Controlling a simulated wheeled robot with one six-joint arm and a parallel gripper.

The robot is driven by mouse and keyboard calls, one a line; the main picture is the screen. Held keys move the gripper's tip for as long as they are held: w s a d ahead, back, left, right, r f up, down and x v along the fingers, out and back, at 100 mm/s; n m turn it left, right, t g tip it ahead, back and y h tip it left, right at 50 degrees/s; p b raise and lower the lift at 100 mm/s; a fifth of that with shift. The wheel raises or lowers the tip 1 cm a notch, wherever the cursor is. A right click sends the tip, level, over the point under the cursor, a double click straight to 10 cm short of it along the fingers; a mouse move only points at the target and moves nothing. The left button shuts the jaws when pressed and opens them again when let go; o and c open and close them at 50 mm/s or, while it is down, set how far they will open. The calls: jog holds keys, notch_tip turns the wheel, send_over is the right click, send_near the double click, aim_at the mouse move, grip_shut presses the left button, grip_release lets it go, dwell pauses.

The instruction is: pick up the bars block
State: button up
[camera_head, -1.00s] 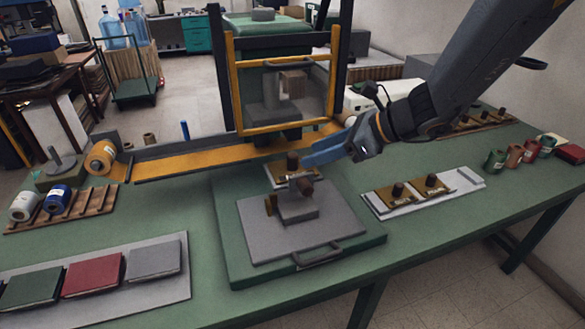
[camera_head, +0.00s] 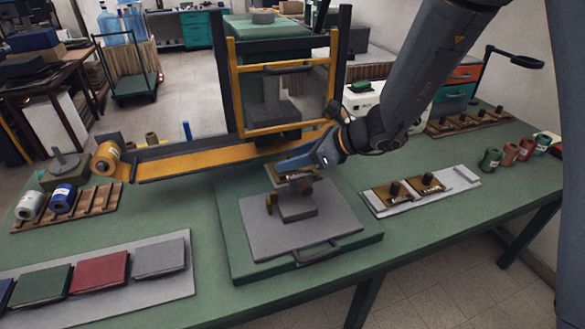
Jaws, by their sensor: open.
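Several brass blocks with dark round knobs are in view, and their front labels are too small to read, so I cannot tell by lettering which is the bars block. One brass block (camera_head: 284,178) is at the back of the green press bed, its knob hidden by my gripper (camera_head: 290,164). My gripper's blue fingers are open and low over this block, around or just beside the knob; I cannot tell which. Two more blocks, a left one (camera_head: 389,195) and a right one (camera_head: 428,184), sit on a pale tray (camera_head: 467,177) to the right.
A grey plate (camera_head: 257,232) with a grey block (camera_head: 298,211) and handle lies on the press bed (camera_head: 235,262). The yellow-framed guard (camera_head: 232,85) stands behind my gripper. More knobbed blocks stand on a wooden rack (camera_head: 480,121). Covers lie at front left.

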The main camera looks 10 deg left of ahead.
grip_shut()
jog(key=shift+r, duration=0.15)
